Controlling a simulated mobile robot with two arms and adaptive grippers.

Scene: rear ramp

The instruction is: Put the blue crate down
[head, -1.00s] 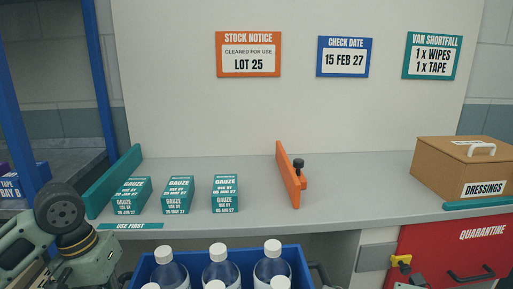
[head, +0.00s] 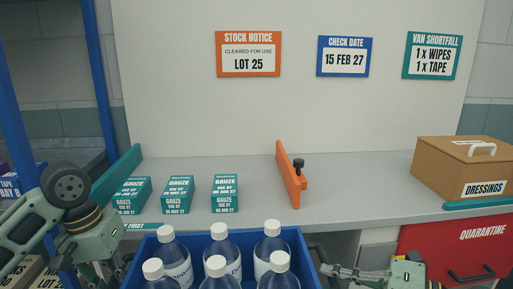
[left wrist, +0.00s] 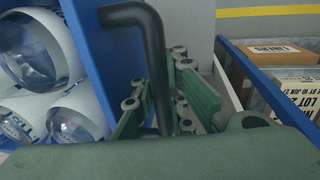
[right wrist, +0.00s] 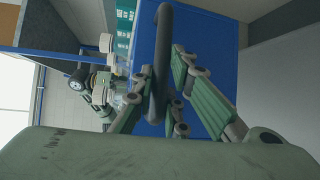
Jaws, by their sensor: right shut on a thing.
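The blue crate (head: 304,252) is at the bottom of the head view, in front of the bench, with several white-capped clear bottles (head: 219,247) standing in it. It looks level; its underside is out of view. My left gripper (head: 112,272) is at its left side; in the left wrist view the crate's black bar handle (left wrist: 156,70) runs between my left fingers (left wrist: 160,110), which look closed around it. My right gripper (head: 335,268) is at the right side; in the right wrist view my right fingers (right wrist: 158,98) are shut on the other handle (right wrist: 162,50).
The grey bench (head: 245,200) holds several teal gauze boxes (head: 178,194), an orange divider (head: 291,175) and a cardboard dressings box (head: 465,168). Bare bench top lies either side of the divider. A red quarantine bin (head: 455,248) is below right; a blue rack (head: 95,70) stands left.

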